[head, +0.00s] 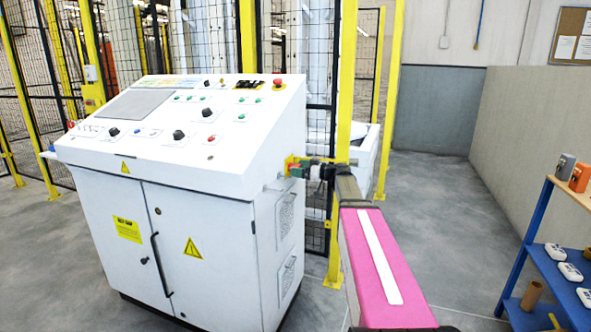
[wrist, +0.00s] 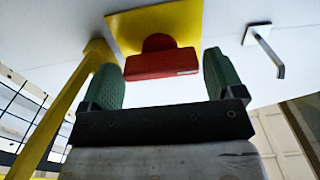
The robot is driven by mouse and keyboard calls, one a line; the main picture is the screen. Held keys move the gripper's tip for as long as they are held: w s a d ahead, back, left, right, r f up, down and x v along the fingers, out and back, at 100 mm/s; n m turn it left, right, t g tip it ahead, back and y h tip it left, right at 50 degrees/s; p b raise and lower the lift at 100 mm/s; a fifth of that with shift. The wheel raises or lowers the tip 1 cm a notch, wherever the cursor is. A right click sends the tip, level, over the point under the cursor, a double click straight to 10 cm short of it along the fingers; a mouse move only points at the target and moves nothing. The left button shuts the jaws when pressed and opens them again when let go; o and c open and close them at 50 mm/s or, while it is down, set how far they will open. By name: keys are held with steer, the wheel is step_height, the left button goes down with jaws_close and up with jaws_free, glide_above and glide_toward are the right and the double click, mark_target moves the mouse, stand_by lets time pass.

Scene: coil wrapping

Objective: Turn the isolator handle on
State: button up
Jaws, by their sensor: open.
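The isolator handle is a red bar (wrist: 162,66) on a round red hub, mounted on a yellow plate (wrist: 180,22). In the head view the yellow plate (head: 289,161) is on the right side wall of the white control console (head: 215,190), and the handle is mostly hidden by my gripper. My gripper (wrist: 161,73) is open, with one green finger on each side of the handle. In the wrist view the bar lies roughly crosswise between the fingers, with a visible gap on both sides. In the head view my gripper (head: 299,168) is right beside the console wall.
A metal hook-like bracket (wrist: 268,50) sticks out of the wall right of the plate in the wrist view. A yellow fence post (head: 347,90) stands behind my arm. A blue shelf (head: 555,265) with small items is at the far right. The floor between is clear.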

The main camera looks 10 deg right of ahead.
steer(key=shift+x, duration=1)
steer(key=c, duration=0.6)
steer(key=shift+c, duration=0.2)
